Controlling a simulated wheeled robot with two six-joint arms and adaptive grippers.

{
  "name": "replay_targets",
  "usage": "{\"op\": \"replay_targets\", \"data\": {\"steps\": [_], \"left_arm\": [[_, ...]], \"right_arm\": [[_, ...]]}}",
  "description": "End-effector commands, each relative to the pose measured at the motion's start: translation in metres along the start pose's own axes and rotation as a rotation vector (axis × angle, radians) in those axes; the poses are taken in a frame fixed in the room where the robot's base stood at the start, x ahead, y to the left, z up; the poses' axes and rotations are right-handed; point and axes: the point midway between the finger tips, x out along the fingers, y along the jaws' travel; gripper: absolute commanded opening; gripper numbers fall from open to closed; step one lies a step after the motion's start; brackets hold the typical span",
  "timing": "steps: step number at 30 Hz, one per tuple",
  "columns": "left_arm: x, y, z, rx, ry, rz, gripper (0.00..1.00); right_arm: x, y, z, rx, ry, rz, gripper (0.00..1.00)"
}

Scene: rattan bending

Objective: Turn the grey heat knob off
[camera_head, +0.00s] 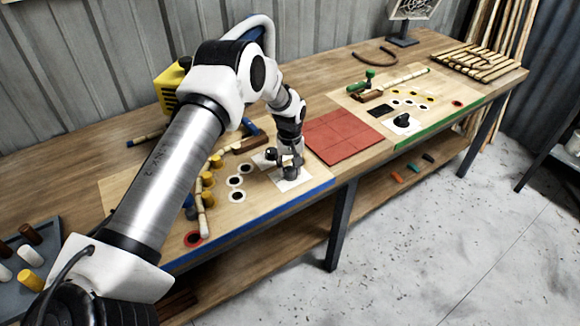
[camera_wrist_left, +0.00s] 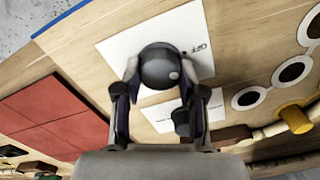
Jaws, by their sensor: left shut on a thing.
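The grey heat knob (camera_wrist_left: 160,66) is a round dark grey knob with a small light dot, on a white plate (camera_wrist_left: 205,62) with lettering beside the knob, which seems to read "OFF". In the head view the knob (camera_head: 291,174) is partly covered by my gripper. My left gripper (camera_head: 290,160) points down over the plate. In the left wrist view its two fingers (camera_wrist_left: 160,84) are shut on the knob, one on each side. My right gripper is in neither view.
A second dark knob (camera_wrist_left: 182,121) stands close by the fingers. Black holes with white rings (camera_head: 236,182), yellow pegs (camera_head: 208,180) and a pale stick lie to the left. A red tiled mat (camera_head: 342,136) lies to the right. The blue board edge (camera_head: 270,220) is in front.

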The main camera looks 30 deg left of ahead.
Motion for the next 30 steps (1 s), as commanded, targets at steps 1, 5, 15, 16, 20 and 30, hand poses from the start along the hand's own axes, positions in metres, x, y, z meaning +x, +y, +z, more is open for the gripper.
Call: {"op": "replay_targets", "data": {"steps": [1, 5, 15, 16, 20, 30], "left_arm": [[0.0028, -0.0015, 0.0023, -0.029, -0.007, -0.004, 0.05], [0.0030, -0.0018, 0.0023, -0.099, -0.006, -0.004, 0.05], [0.0034, -0.0023, 0.0022, -0.182, -0.006, -0.005, 0.05], [0.0034, -0.0023, 0.0022, -0.184, -0.006, -0.005, 0.05], [0.0034, -0.0023, 0.0021, -0.186, -0.006, -0.005, 0.05], [0.0028, -0.0021, 0.0016, -0.185, -0.004, -0.004, 0.65]], "right_arm": [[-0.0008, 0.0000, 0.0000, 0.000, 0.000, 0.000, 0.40], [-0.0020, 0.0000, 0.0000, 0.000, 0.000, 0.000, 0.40], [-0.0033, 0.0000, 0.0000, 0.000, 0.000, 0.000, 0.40], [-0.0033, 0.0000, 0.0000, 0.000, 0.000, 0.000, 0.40], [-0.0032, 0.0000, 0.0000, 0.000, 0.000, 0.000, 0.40], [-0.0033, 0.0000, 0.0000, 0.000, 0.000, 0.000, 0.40]]}}
